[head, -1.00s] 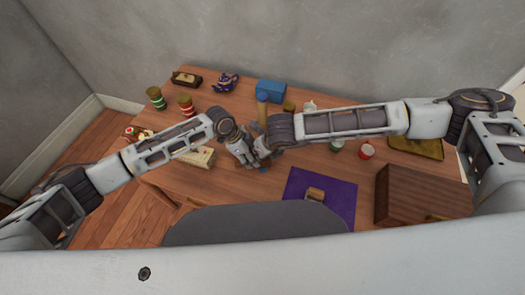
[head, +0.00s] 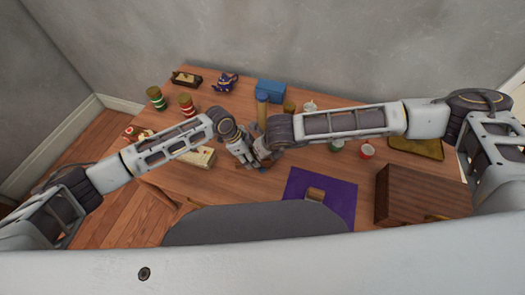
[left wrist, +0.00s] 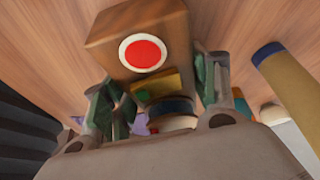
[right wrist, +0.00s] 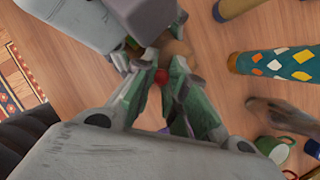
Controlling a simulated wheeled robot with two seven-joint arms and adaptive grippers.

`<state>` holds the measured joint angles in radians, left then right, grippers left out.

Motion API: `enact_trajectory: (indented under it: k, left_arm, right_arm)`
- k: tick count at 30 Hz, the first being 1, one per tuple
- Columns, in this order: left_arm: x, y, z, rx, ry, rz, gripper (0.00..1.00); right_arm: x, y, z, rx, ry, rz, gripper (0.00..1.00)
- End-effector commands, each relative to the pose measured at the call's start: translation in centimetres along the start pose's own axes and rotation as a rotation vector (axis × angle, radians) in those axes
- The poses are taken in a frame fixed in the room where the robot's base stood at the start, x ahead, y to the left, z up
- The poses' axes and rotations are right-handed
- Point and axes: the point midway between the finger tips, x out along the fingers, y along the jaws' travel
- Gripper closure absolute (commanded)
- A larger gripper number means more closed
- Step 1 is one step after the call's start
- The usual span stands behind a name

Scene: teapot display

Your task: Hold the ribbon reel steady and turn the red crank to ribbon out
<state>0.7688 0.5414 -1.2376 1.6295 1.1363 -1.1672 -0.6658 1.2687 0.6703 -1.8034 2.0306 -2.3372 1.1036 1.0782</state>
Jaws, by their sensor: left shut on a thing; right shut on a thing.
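The ribbon reel looks like a wooden block with a white-ringed red disc (left wrist: 105,42) in the left wrist view. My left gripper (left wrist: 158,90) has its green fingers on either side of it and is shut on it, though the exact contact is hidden. In the right wrist view my right gripper (right wrist: 160,82) is shut at a small red part, the red crank (right wrist: 166,80). A bit of brown wood shows just beyond those fingertips. In the head view both grippers meet above the table middle, left (head: 246,158) and right (head: 266,150), and mostly hide the reel.
A tan cylinder (head: 262,112) and a blue box (head: 270,91) stand just behind the grippers. A cream box (head: 202,157) lies to the left. A purple mat (head: 335,205) and a brown wooden box (head: 420,195) are at the right.

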Motion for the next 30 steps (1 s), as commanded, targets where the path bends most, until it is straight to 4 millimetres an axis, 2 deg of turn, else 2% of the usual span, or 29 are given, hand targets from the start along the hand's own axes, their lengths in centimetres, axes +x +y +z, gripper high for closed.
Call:
enact_trajectory:
  k: [11, 30]
  left_arm:
    - [0.0, 0.0, 0.0, 0.001, -0.001, 0.0, 0.77]
    - [0.0, 0.0, 0.0, 0.001, -0.001, 0.0, 0.77]
  right_arm:
    - [-0.1, -0.3, -0.1, -0.085, 0.001, 0.036, 1.0]
    - [-0.1, -1.1, -0.2, -0.375, 0.0, 0.154, 1.0]
